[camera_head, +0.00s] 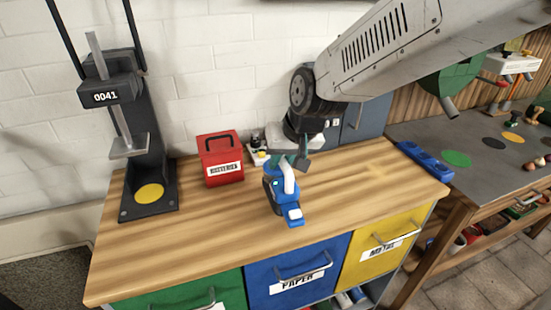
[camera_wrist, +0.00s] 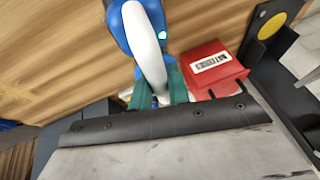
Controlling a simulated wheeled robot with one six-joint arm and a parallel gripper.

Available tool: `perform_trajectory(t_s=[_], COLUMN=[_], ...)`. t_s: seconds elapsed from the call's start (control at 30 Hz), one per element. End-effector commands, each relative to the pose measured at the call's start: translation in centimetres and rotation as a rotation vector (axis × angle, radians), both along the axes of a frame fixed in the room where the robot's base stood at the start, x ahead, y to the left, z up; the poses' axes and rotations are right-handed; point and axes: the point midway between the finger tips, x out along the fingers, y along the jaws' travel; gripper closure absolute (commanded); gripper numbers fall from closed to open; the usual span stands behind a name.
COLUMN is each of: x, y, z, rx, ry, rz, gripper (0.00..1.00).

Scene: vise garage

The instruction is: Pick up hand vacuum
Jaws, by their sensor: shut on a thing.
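The hand vacuum (camera_head: 292,211) is blue with a white handle and is over the wooden bench top, right of the red box. My gripper (camera_head: 290,163) reaches down to its upper end from behind. In the wrist view the hand vacuum (camera_wrist: 120,25) shows its white curved handle between the green fingers of my gripper (camera_wrist: 160,92). The gripper is shut on it. I cannot tell whether the vacuum still touches the bench.
A red box (camera_head: 222,168) stands left of the vacuum. A black press (camera_head: 140,170) marked 0041 stands at the bench's left end. The wooden bench top (camera_head: 345,190) is clear to the right. Blue (camera_head: 270,290) and yellow drawers (camera_head: 370,265) are below. A blue object (camera_head: 424,160) lies on the neighbouring table.

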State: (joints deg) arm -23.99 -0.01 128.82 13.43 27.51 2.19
Motion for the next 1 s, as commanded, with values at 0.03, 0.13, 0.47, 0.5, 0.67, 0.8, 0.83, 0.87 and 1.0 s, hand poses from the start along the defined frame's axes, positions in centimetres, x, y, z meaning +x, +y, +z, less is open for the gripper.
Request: perform_trajectory(t_s=[0.03, 0.13, 0.47, 0.5, 0.67, 0.8, 0.83, 0.87, 1.0], x=[-0.8, -2.6, -8.6, -9.1, -10.4, -11.0, -11.0, -11.1, -11.2], y=[-0.5, -1.7, -5.4, -5.7, -6.5, -6.9, -6.9, -6.9, -7.0], z=[0.3, 0.5, 1.1, 1.1, 1.3, 1.3, 1.3, 1.3, 1.3], rx=[0.002, 0.001, 0.002, 0.001, 0.001, 0.001, 0.001, 0.001, 0.0], ry=[-0.004, -0.005, -0.005, -0.005, -0.004, -0.004, -0.004, -0.004, -0.003], rz=[-0.002, -0.001, -0.002, -0.002, -0.001, -0.001, -0.001, -0.001, 0.0], gripper=[1.0, 1.0, 1.0, 1.0, 1.0, 1.0, 1.0, 1.0, 1.0])
